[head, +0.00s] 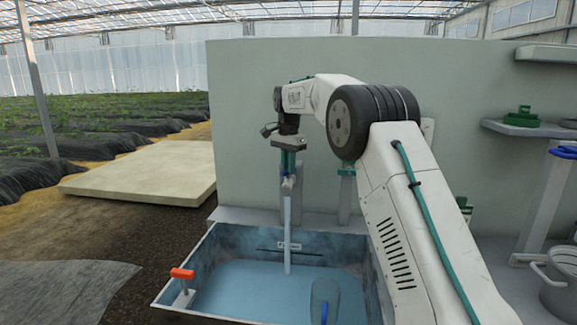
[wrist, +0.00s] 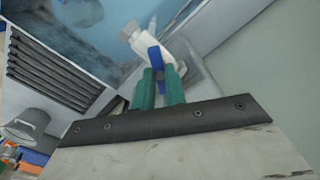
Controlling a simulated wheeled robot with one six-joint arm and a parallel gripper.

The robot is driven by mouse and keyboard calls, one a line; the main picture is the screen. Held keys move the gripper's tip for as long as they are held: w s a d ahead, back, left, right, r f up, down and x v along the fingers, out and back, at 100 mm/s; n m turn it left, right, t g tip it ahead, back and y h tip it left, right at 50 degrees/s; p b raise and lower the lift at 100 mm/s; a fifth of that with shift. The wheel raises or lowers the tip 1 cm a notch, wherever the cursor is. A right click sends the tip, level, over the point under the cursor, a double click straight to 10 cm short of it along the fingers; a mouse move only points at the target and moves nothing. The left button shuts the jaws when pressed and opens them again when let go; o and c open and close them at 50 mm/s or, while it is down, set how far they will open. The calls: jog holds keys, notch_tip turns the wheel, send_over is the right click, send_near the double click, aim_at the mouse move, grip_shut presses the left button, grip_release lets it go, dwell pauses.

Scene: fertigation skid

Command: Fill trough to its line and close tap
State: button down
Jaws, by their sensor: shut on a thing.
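The trough (head: 165,298) is a grey basin at the front with blue water (head: 250,285) in it. A dark level line (head: 268,251) with a small pale label marks its back wall; the water surface looks a little below it. A pale stream (head: 287,230) runs from the tap (head: 289,184) into the water. My gripper (head: 288,162) is at the tap, above the back of the trough. In the wrist view, its green fingers (wrist: 160,88) are shut on the tap's blue handle (wrist: 157,57), with the pale tap body (wrist: 132,38) beyond.
A red-orange handle (head: 182,273) stands on the trough's left rim. A translucent cylinder (head: 325,292) with a blue part is in the water. A wall panel (head: 245,110) stands close behind. A bucket (head: 558,285) and a shelf (head: 520,127) are at right.

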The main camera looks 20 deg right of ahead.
jog(key=shift+n, duration=0.6)
jog(key=c, duration=1.4)
grip_release()
jog(key=shift+c, duration=0.2)
notch_tip(320, 180, up, 8)
jog(key=shift+f, duration=0.1)
